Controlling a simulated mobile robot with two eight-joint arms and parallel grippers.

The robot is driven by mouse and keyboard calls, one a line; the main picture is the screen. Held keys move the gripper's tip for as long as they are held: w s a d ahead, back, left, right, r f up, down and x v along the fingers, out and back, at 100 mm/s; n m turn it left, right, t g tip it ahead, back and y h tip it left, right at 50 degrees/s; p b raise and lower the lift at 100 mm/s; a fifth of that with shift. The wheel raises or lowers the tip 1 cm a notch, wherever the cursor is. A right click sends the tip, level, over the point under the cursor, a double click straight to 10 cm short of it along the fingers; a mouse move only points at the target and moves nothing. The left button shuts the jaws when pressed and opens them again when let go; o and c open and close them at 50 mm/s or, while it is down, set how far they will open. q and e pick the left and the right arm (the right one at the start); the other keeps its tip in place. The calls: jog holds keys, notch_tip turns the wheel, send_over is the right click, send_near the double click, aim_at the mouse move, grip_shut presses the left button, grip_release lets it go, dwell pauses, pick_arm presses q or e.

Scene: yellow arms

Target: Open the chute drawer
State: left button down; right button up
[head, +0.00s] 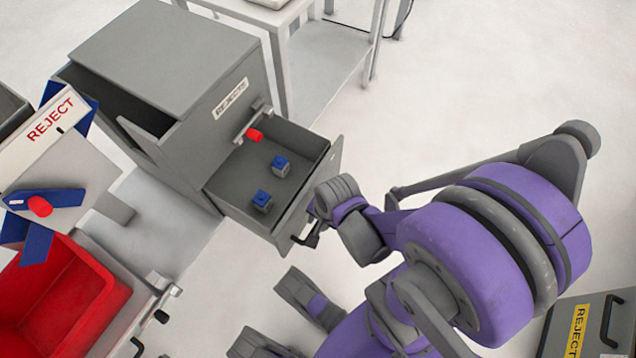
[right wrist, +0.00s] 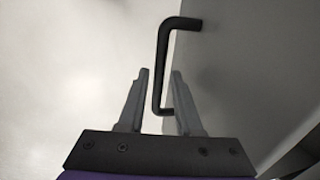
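The grey chute cabinet (head: 165,55) stands at the upper left of the head view, with a label on its side. Its drawer (head: 328,165) is pulled out and open at the top. A red piece (head: 254,135) and two blue pieces (head: 281,165) (head: 262,200) are in it. The drawer's black handle (head: 306,238) is on its front face. My right gripper (head: 316,215) is at this front, partly hidden by its own wrist. In the right wrist view its fingers (right wrist: 161,75) are apart, with the handle (right wrist: 162,65) between them and a gap on each side. My left gripper is not seen.
A red bin (head: 60,300) and a white reject panel (head: 45,130) with blue and red parts stand at the left. A white table (head: 325,60) is behind the cabinet. Another grey reject box (head: 590,310) is at the lower right. Floor is clear above my arm.

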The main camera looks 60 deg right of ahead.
jog(key=shift+o, duration=0.7)
notch_tip(320, 180, up, 11)
jog(key=s+p, duration=0.2)
jog(key=p, duration=0.5)
jog(key=shift+f, duration=0.15)
jog(key=shift+s+d, duration=0.1)
